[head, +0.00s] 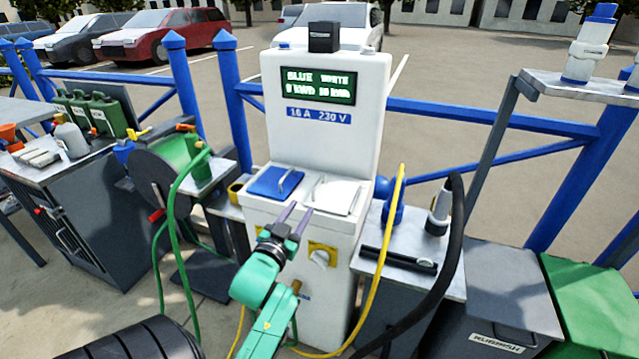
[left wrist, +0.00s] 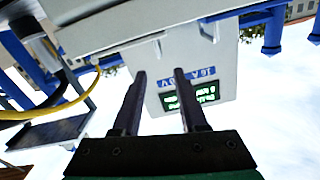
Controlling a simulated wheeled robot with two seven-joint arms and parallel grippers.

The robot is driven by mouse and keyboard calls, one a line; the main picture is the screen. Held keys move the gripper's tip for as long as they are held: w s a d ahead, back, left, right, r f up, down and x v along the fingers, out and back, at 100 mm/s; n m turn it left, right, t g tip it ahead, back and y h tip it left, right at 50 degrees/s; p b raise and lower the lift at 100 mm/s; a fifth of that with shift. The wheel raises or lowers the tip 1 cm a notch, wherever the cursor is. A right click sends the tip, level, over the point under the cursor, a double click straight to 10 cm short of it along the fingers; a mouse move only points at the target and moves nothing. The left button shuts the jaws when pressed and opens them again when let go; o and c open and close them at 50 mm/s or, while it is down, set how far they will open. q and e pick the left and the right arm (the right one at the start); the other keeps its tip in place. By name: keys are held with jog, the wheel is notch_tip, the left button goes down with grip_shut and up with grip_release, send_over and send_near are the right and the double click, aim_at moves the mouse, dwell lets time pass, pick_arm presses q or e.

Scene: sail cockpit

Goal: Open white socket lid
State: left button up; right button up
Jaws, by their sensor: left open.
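The white socket lid (head: 338,195) lies flat and looks closed on the sloped front ledge of the white power pedestal (head: 325,130). The blue socket lid (head: 272,181) with its bar handle lies beside it on the left. My left gripper (head: 300,208) is open, its two dark fingers in front of the ledge near the gap between the lids and the white lid's left corner. I cannot tell whether they touch it. In the left wrist view the open fingers (left wrist: 160,72) point at the upside-down pedestal (left wrist: 185,55), with nothing seen between them. My right gripper is out of view.
A yellow hose (head: 378,265) and a black hose (head: 446,285) hang right of the pedestal, beside a small side table (head: 440,262). A green hose reel (head: 165,165) stands left. Blue railings (head: 460,112) run behind. Two yellow-plated knobs sit on the pedestal front.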

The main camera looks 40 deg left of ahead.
aim_at(323, 176)
pick_arm(q)
jog(key=x, duration=1.4)
jog(key=shift+w+d, duration=0.1)
jog(key=shift+w, duration=0.05)
grip_shut()
jog(key=shift+f, duration=0.1)
dwell(0.5)
